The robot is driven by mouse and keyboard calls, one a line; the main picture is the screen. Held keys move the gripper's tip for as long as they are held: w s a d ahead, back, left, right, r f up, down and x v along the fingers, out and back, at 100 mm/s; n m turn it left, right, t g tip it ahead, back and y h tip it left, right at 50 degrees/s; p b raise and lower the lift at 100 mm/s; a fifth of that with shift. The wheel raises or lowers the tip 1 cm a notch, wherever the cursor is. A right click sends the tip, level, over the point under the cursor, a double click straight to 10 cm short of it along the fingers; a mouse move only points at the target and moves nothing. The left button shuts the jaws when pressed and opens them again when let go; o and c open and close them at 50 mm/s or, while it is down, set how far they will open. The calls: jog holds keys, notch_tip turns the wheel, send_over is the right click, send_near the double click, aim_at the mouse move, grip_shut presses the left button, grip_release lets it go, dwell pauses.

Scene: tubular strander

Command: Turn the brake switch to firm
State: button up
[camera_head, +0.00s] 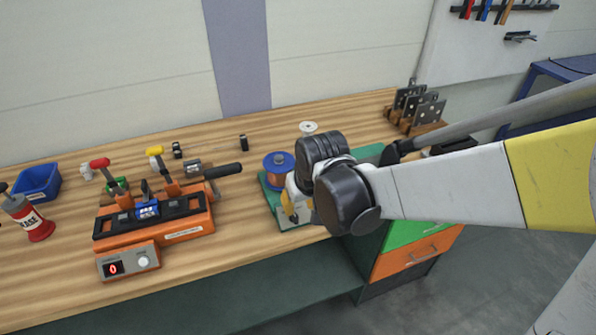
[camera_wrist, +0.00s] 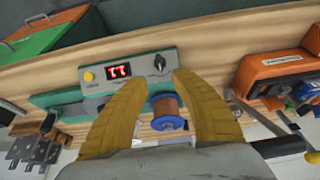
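A black rotary knob (camera_wrist: 160,62) sits on the grey-green front panel (camera_wrist: 105,83) of the green machine in the wrist view; it looks like the brake switch, but its markings are too small to read. The panel also has a red lit display (camera_wrist: 119,71) and a yellow button (camera_wrist: 89,76). My gripper (camera_wrist: 159,79) has two yellow fingers spread apart, with nothing between the tips. The tips appear close to the knob, the right one nearest; I cannot tell whether they touch. In the head view, my arm hides the knob and much of the green machine (camera_head: 269,189).
A copper-coloured spool with a blue flange (camera_head: 279,166) stands on the green machine. An orange machine (camera_head: 185,226) with levers stands left of it, beside a red grease can (camera_head: 36,225) and a blue bin (camera_head: 38,182). A plate rack (camera_head: 415,112) stands at the back right.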

aim_at(295, 216)
jog(key=b+x, duration=0.4)
jog(key=x, duration=0.6)
jog(key=shift+w, duration=0.25)
grip_shut()
